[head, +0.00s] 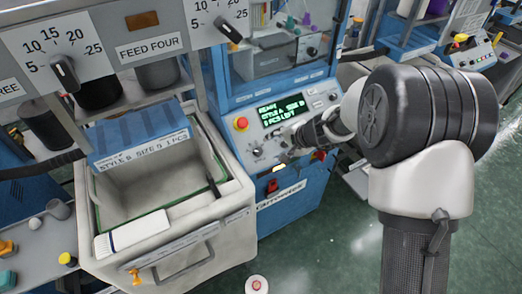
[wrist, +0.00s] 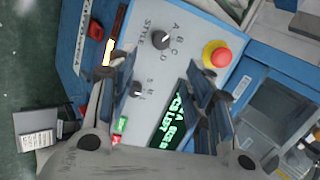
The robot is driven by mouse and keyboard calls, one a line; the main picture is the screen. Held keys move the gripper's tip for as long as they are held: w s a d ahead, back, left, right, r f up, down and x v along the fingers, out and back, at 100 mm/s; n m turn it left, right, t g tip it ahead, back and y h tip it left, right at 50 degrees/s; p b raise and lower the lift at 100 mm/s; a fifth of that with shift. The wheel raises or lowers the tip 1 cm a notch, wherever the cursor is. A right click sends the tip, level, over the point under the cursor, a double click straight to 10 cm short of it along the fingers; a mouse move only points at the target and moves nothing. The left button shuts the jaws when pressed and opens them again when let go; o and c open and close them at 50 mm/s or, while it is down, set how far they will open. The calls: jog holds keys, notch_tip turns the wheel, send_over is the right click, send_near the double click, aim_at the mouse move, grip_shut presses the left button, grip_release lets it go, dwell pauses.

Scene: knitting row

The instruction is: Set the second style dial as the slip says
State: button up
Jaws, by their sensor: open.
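The near blue machine carries a style dial (head: 257,152) on its pale panel. In the wrist view the black style dial (wrist: 161,39) is marked with A to D; its exact setting is hard to read. My gripper (wrist: 165,72) is open and empty, with its fingers spread over the panel and the style dial beyond the tips, apart from them. In the head view my gripper (head: 287,157) is at the panel, right of the dial.
A smaller S-M-L dial (wrist: 136,88) lies near the left finger. A red stop button (wrist: 216,54) and a green-lettered display (head: 285,110) share the panel. A grey bin (head: 225,190) stands left of the machine. Another machine panel (head: 475,52) stands at right; green floor is free in front.

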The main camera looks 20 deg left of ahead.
aim_at(260, 151)
jog(key=x, duration=1.2)
jog(key=shift+w+a+f, duration=0.1)
jog(key=shift+a+f, duration=0.1)
jog(key=shift+f, duration=0.05)
jog(key=shift+c, duration=0.4)
jog(key=c, duration=1)
